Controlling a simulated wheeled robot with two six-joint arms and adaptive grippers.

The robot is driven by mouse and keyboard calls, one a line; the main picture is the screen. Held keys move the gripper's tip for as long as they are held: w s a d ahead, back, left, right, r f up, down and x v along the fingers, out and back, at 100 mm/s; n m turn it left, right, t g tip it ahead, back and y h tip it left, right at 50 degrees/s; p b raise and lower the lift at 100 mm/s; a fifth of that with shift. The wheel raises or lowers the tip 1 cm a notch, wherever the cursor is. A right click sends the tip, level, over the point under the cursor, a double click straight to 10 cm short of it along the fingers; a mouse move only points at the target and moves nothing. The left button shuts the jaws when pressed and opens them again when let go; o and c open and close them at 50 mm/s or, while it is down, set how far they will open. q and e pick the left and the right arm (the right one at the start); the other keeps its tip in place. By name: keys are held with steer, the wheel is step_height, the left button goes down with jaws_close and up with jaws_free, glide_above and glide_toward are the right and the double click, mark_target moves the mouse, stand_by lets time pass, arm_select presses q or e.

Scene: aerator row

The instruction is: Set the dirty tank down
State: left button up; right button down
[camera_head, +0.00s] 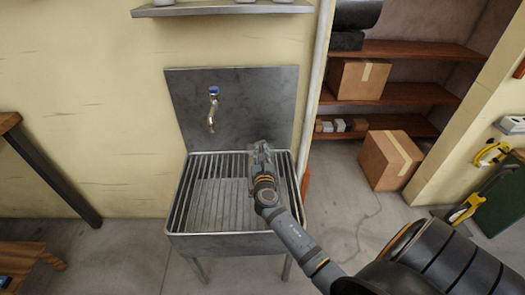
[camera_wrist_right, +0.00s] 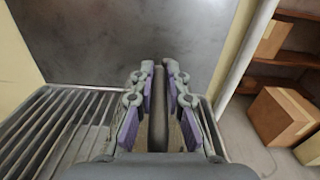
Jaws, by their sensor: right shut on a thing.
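My right gripper (camera_head: 262,150) reaches over the right part of the metal sink with a slatted grate (camera_head: 230,241). In the right wrist view its two purple-padded fingers (camera_wrist_right: 159,75) are closed around a dark grey upright bar, which I take to be the handle of the dirty tank (camera_wrist_right: 158,112). A dull brownish patch shows beside the bar, between the fingers. The rest of the tank is hidden by the gripper and wrist, so I cannot tell if it touches the grate. My left gripper is not in view.
A tap with a blue top (camera_head: 212,108) sticks out from the dark backsplash (camera_head: 262,95) above the sink. A pale pipe (camera_head: 318,80) runs up the wall to the right. The left part of the grate is clear. A cardboard box (camera_head: 390,160) stands on the floor at right.

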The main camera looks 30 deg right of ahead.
steer(key=shift+w+r, duration=0.1)
steer(key=shift+r, duration=0.05)
steer(key=c, duration=1.6)
jaws_free()
steer(key=shift+f, duration=0.2)
steer(key=shift+c, duration=0.2)
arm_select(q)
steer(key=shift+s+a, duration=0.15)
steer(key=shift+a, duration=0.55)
arm_select(e)
steer(key=shift+o, duration=1.4)
steer(key=shift+r, duration=0.2)
arm_select(q)
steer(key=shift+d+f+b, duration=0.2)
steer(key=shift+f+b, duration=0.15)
steer(key=shift+b, duration=0.05)
arm_select(e)
steer(key=v, duration=1.2)
